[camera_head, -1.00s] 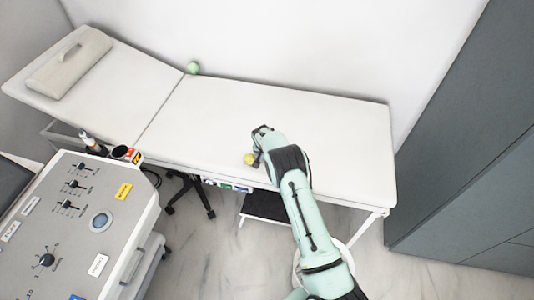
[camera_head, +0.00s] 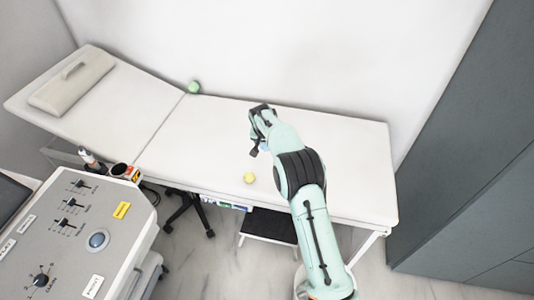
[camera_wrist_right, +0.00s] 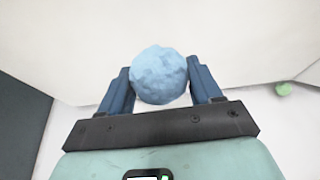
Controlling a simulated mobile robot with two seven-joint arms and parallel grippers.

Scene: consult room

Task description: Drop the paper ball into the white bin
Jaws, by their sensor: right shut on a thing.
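A crumpled light-blue paper ball (camera_wrist_right: 159,75) sits between the two fingers of my right gripper (camera_wrist_right: 160,88) in the right wrist view. The gripper is shut on it. In the head view my right gripper (camera_head: 256,132) is over the white couch, and the ball is mostly hidden by the gripper. A small part of a white round rim, likely the white bin (camera_head: 298,281), shows beside my right arm at the bottom; the arm hides most of it. My left gripper is not in view.
A yellow ball (camera_head: 249,178) and a green ball (camera_head: 193,87) lie on the white couch (camera_head: 345,165). A control console (camera_head: 75,235) stands at the lower left. A dark step (camera_head: 268,224) is under the couch. Grey cabinets (camera_head: 470,170) stand at the right.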

